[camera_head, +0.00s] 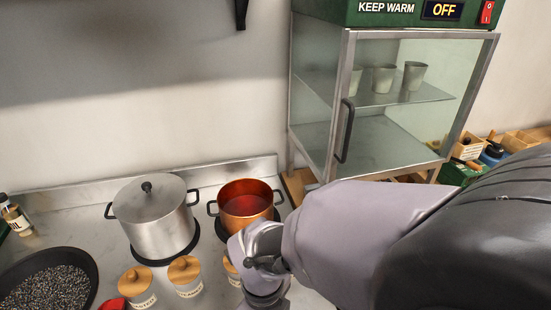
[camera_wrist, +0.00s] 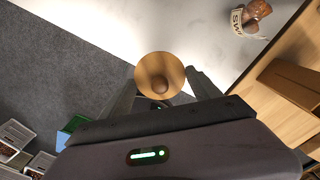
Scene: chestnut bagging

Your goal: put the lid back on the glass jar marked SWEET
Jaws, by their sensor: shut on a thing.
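In the wrist view, a round wooden lid (camera_wrist: 150,65) with a darker knob sits between the fingers of my gripper (camera_wrist: 160,84), which is shut on it. The lid is near the edge between the pale worktop and the dark floor. A jar (camera_wrist: 237,22) with a white label reading "SW" stands at the upper right of the wrist view, apart from the lid. Brown contents show at its top, and no lid is seen on it; the rest of its label is hidden. In the head view my own arm hides the gripper and the held lid.
In the head view, several jars with wooden lids (camera_head: 185,268) stand at the front of the counter, by a steel pot (camera_head: 158,228), a copper pot (camera_head: 246,203) and a pan of dark grains (camera_head: 90,268). A glass warming cabinet (camera_head: 346,110) stands behind my arm.

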